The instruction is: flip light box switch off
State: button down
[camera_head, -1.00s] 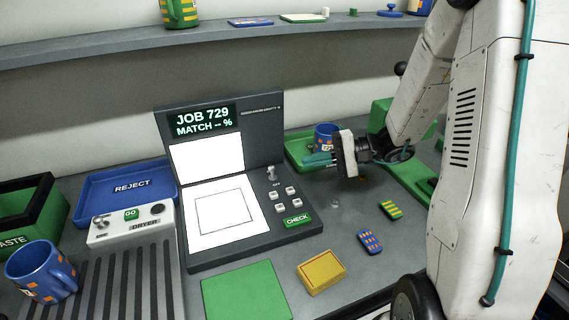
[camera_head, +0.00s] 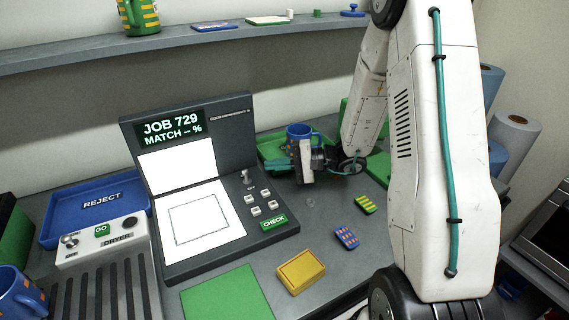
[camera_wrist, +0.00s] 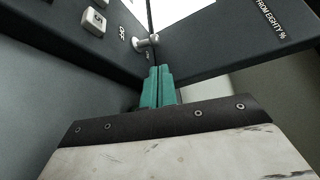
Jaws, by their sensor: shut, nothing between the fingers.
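The dark grey light box (camera_head: 258,140) stands open on the bench, with its white panels lit. Its small metal toggle switch (camera_head: 245,177) is at the right of the lower panel, with an OFF label beside it. In the wrist view the switch (camera_wrist: 146,42) sticks out just beyond my fingertips, slightly left of them. My gripper (camera_wrist: 158,70) has its teal fingers shut together and empty. In the head view my gripper (camera_head: 292,164) is to the right of the switch; a gap shows between them.
Buttons and a green CHECK key (camera_head: 273,223) lie below the switch. Behind my gripper is a green tray (camera_head: 270,149) with a blue mug (camera_head: 298,131). A yellow block (camera_head: 301,271) and two patterned pieces lie in front. A blue REJECT tray (camera_head: 72,222) is at left.

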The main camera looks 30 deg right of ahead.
aim_at(259, 174)
jog(key=x, duration=0.4)
jog(key=shift+w+a+f, duration=0.1)
jog(key=shift+w+a, duration=0.1)
jog(key=shift+a, duration=0.15)
jog(key=shift+s+n+t+y, duration=0.4)
jog(key=shift+n+y, duration=0.1)
jog(key=shift+n, duration=0.5)
jog(key=shift+s, duration=0.1)
jog(key=shift+s+r, duration=0.1)
jog(key=shift+r, duration=0.1)
jog(key=shift+s+a+f, duration=0.1)
jog(key=shift+s, duration=0.1)
dwell(1.4)
jog(key=v, duration=1)
jog(key=shift+w+r, duration=0.1)
jog(key=shift+r, duration=0.15)
